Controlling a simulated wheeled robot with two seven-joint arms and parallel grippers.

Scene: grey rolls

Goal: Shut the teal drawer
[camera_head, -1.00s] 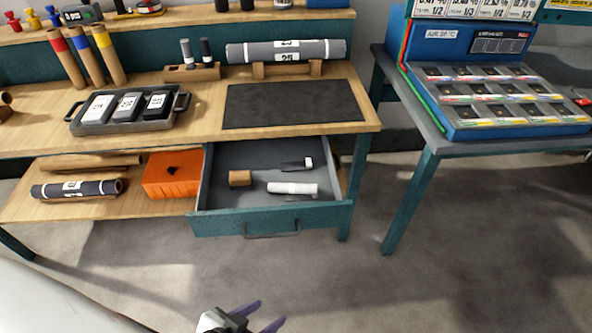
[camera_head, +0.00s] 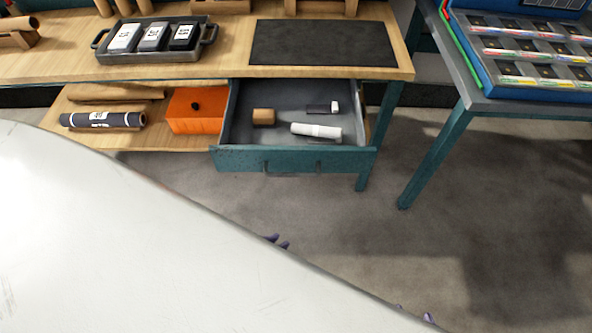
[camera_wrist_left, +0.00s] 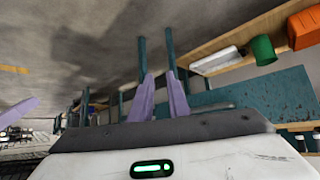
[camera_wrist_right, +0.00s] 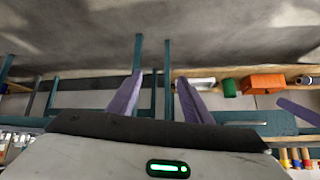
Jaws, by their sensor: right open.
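The teal drawer (camera_head: 296,160) is pulled out from under the wooden workbench in the head view. Its handle (camera_head: 292,171) is on the front face. Inside lie a brown block (camera_head: 264,117), a white roll (camera_head: 316,131) and a small dark piece with a white end (camera_head: 323,108). My left gripper (camera_head: 277,242) is below the drawer front in the picture, apart from it, its purple fingers set with a narrow empty gap, as in the left wrist view (camera_wrist_left: 161,92). My right gripper (camera_head: 415,313) is lower right, mostly hidden; the right wrist view (camera_wrist_right: 160,92) shows it open and empty.
An orange box (camera_head: 195,110) and a dark roll (camera_head: 102,119) lie on the lower shelf left of the drawer. A second table (camera_head: 545,108) stands at right. Grey floor (camera_head: 440,220) is free between. My white body covers the lower left.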

